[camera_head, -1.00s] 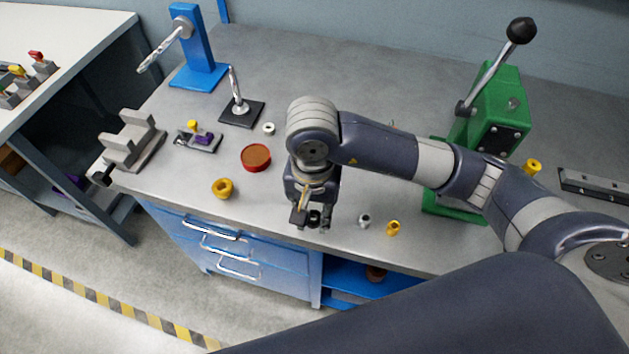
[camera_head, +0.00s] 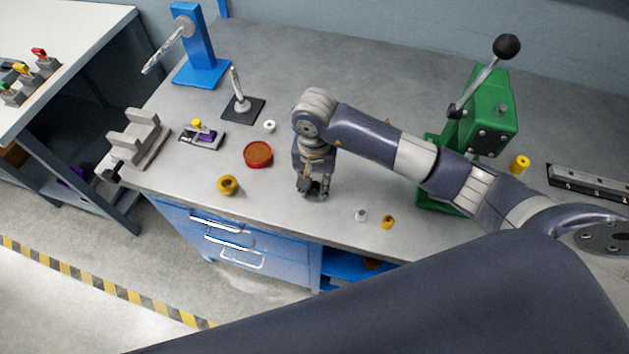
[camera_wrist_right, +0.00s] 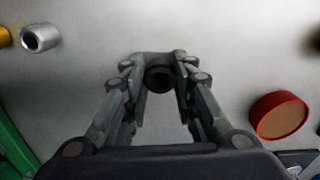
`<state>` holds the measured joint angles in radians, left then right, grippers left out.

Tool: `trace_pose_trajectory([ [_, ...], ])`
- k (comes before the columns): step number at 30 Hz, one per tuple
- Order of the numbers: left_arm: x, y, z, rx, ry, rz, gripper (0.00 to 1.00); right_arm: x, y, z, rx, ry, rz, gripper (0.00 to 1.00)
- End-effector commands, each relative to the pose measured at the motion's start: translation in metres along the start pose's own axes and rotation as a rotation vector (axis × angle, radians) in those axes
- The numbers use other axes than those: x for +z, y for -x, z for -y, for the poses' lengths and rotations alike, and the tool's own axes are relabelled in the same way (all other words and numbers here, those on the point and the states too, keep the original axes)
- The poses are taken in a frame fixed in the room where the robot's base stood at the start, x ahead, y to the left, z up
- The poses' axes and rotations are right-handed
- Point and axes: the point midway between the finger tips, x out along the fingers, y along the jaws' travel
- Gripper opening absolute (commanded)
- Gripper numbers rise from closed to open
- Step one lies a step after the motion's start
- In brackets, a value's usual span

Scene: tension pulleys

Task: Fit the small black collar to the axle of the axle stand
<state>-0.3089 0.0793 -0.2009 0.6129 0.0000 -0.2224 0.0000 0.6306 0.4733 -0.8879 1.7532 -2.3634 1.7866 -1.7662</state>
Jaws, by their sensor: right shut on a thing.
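The small black collar (camera_wrist_right: 159,75) is between the fingertips of my right gripper (camera_wrist_right: 160,80) in the right wrist view. The fingers are shut on its sides and its dark bore shows. In the head view my right gripper (camera_head: 313,194) points down over the front middle of the bench; the collar is hard to make out there. The axle stand (camera_head: 192,55) is a blue upright on a blue base at the back left, with a silver axle (camera_head: 163,52) sticking out towards the left. The gripper is well to the right of it and nearer the front. My left gripper is not in view.
A black plate with a metal pin (camera_head: 241,106), a white ring (camera_head: 269,126), a red-rimmed disc (camera_head: 258,154) and a yellow ring (camera_head: 228,185) lie between stand and gripper. A green lever press (camera_head: 485,115) stands right. Small silver (camera_head: 361,215) and yellow (camera_head: 387,222) parts lie near the front edge.

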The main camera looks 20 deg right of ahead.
Motion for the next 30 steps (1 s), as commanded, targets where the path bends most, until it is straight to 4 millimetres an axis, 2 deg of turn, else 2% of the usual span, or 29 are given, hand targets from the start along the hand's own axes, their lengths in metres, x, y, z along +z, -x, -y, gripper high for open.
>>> trace_pose_trajectory([
  [5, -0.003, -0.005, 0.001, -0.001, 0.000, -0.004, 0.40, 0.000, -0.004, 0.000, 0.001, 0.000, -0.001, 0.00],
  [6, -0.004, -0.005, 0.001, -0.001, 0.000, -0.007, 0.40, 0.000, -0.004, 0.000, 0.001, 0.000, -0.001, 0.27],
  [9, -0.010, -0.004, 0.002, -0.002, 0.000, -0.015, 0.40, 0.000, -0.003, 0.000, 0.001, 0.000, 0.000, 0.45],
  [14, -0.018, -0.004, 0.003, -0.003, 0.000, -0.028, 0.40, 0.000, -0.003, 0.000, 0.001, 0.000, 0.000, 0.45],
  [21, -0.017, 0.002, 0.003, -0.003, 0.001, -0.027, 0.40, 0.001, 0.002, 0.000, 0.000, 0.000, 0.001, 0.45],
  [25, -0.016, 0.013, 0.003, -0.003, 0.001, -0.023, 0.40, -0.001, 0.024, 0.000, 0.000, 0.001, -0.002, 0.45],
  [30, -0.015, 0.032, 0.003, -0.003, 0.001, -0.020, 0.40, -0.001, 0.063, 0.000, 0.000, 0.001, -0.003, 0.45],
])
